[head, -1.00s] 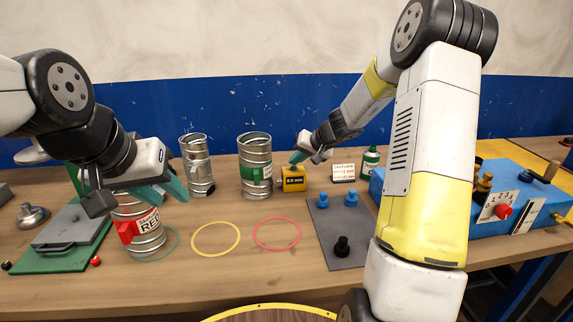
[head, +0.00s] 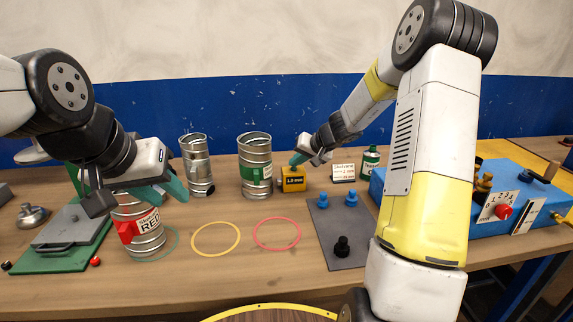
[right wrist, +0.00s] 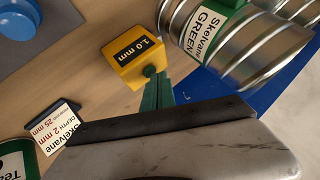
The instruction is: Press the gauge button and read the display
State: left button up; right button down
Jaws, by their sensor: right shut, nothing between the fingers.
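The yellow gauge (head: 293,183) stands on the table at the middle back. Its dark display (right wrist: 136,52) reads 1.0 mm in the right wrist view. My right gripper (head: 296,160) is shut and empty, with its green fingertips (right wrist: 153,82) at the gauge's small dark green button (right wrist: 149,71). They appear to touch it; the exact contact is partly hidden. My left gripper (head: 165,192) is above the red-labelled metal duct piece (head: 148,242). Its teal fingers look apart, and it hides part of that piece's top.
The green-labelled duct piece (head: 256,170) stands just left of the gauge, and a plain one (head: 197,170) further left. A small card (head: 344,172) and green bottle (head: 370,160) are to the right. Yellow (head: 216,254) and red (head: 277,248) rings lie on clear table in front.

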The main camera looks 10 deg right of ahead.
aim_at(296, 169)
jog(key=shift+r, duration=0.8)
jog(key=shift+r, duration=2.5)
jog(key=s+a+r+n+g, duration=0.1)
jog(key=s+a+r, duration=0.1)
jog(key=s+r, duration=0.45)
jog(key=s+a+r+n, duration=0.1)
jog(key=s+a+r, duration=0.15)
jog(key=s, duration=0.75)
jog(key=s+d+h, duration=0.1)
jog(key=s+d, duration=0.1)
jog(key=s, duration=0.8)
jog(key=s+d+h, duration=0.2)
jog(key=s, duration=0.8)
jog(key=shift+s+n, duration=0.2)
jog(key=shift+n, duration=0.1)
